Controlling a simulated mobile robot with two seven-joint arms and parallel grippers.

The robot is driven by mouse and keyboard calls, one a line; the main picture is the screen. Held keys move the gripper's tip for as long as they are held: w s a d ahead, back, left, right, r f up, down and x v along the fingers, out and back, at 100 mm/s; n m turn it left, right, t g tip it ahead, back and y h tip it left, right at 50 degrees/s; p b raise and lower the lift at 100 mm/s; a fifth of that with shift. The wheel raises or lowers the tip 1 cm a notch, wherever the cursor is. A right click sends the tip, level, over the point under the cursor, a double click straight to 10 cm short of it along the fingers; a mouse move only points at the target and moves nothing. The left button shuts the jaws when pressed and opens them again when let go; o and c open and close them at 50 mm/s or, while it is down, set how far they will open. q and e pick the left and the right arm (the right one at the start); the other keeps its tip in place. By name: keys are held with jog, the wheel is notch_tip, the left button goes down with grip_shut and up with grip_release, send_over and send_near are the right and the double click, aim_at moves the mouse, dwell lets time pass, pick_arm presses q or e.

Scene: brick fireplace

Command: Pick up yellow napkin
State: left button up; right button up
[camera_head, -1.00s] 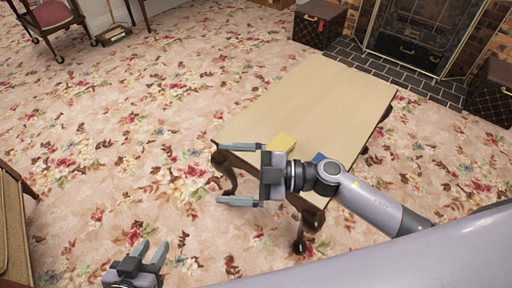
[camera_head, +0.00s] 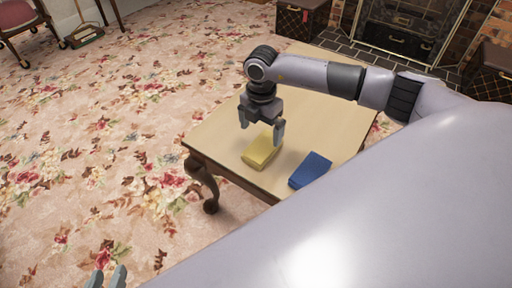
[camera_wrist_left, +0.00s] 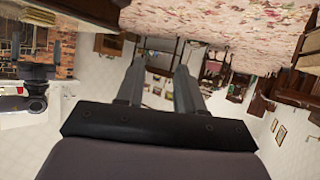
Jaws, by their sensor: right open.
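The yellow napkin (camera_head: 261,154), a folded block-like shape, lies on the light wooden table (camera_head: 215,128) near its front edge in the head view. My right gripper (camera_head: 261,131) is open and points down just above the napkin, its fingers over the napkin's far side. I cannot tell whether the fingertips touch it. A blue folded napkin (camera_head: 310,170) lies to the right of the yellow one. My left gripper (camera_head: 107,278) is at the bottom left of the head view, away from the table. Its two fingers stand apart and empty in the left wrist view (camera_wrist_left: 160,75).
My right arm hides part of the table's far side. A dark trunk (camera_head: 302,20) and a fireplace (camera_head: 405,30) stand behind the table. A chair (camera_head: 25,25) is at the far left. Open floral carpet (camera_head: 90,130) lies left of the table.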

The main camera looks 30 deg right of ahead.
aim_at(263, 145)
jog(key=f, duration=0.2)
jog(key=f+b, duration=0.1)
jog(key=f, duration=0.1)
jog(key=f+b, duration=0.1)
jog(key=f, duration=0.1)
jog(key=shift+s+d+f, duration=0.1)
jog(key=shift+s+f, duration=0.2)
jog(key=shift+s, duration=0.05)
pick_arm(q)
jog(key=shift+w+d+f+h, duration=0.15)
jog(key=shift+w+d+h, duration=0.1)
jog(key=shift+d, duration=0.25)
jog(key=shift+w+d+f+h, duration=0.15)
jog(key=shift+d+h, duration=0.1)
jog(key=shift+d, duration=0.25)
pick_arm(e)
jog(key=c, duration=1)
